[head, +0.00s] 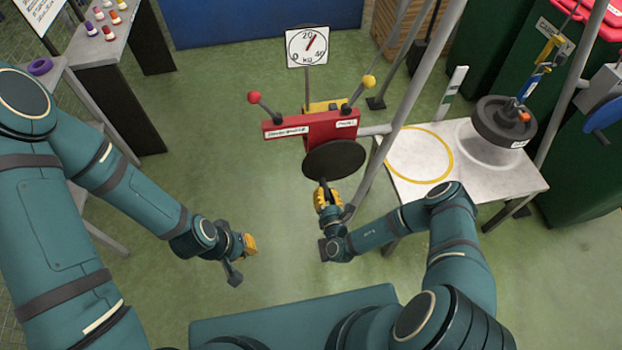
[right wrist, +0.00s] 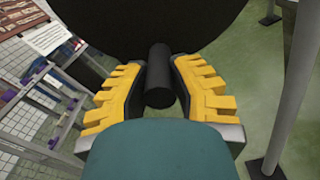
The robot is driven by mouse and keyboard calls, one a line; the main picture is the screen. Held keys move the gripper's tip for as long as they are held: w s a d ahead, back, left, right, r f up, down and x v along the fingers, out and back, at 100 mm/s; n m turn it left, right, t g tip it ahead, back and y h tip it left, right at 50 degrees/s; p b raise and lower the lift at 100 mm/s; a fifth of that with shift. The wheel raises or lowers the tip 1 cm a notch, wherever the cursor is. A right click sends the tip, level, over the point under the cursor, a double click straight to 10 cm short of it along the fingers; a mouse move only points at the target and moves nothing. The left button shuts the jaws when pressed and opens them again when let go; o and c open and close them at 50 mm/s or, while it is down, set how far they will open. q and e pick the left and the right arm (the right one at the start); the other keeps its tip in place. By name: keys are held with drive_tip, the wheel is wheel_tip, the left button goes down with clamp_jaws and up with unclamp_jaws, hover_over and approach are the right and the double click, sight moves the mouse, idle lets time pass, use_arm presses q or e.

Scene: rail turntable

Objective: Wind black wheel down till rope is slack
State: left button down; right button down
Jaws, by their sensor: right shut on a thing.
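The black wheel (head: 334,160) is a dark disc on the front of the red winch housing (head: 318,130). My right gripper (head: 326,194) is at its lower edge, shut on the wheel's handle. In the right wrist view the black handle (right wrist: 159,78) lies between the yellow finger pads. A round black weight (head: 503,122) is at the right under a blue and yellow hook (head: 532,82); it appears raised above the white table. The rope itself is hard to make out. My left gripper (head: 240,254) is away from the winch, low over the floor; its finger opening is unclear.
A dial (head: 307,46) marked 0, 20, 40 kg has its red needle a little past 20. The white table (head: 465,180) carries a yellow ring. Red-knobbed (head: 254,97) and yellow-knobbed (head: 369,82) levers flank the winch. A grey slanted post passes right of the wheel.

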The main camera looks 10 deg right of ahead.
drive_tip(key=shift+d, duration=0.2)
drive_tip(key=shift+d+f+n+p, duration=0.3)
drive_tip(key=shift+d+n+p, duration=0.2)
drive_tip(key=shift+d+n, duration=0.5)
drive_tip(key=shift+a, duration=0.15)
drive_tip(key=shift+w+d+n+p, duration=0.1)
drive_tip(key=shift+d+n+p, duration=0.45)
drive_tip(key=shift+d+n, duration=0.6)
drive_tip(key=shift+a, duration=0.2)
drive_tip(key=shift+n, duration=0.25)
drive_tip(key=shift+d+r+n+p, duration=0.1)
drive_tip(key=shift+d+n+p, duration=0.5)
drive_tip(key=shift+d+n, duration=0.4)
drive_tip(key=shift+a, duration=0.1)
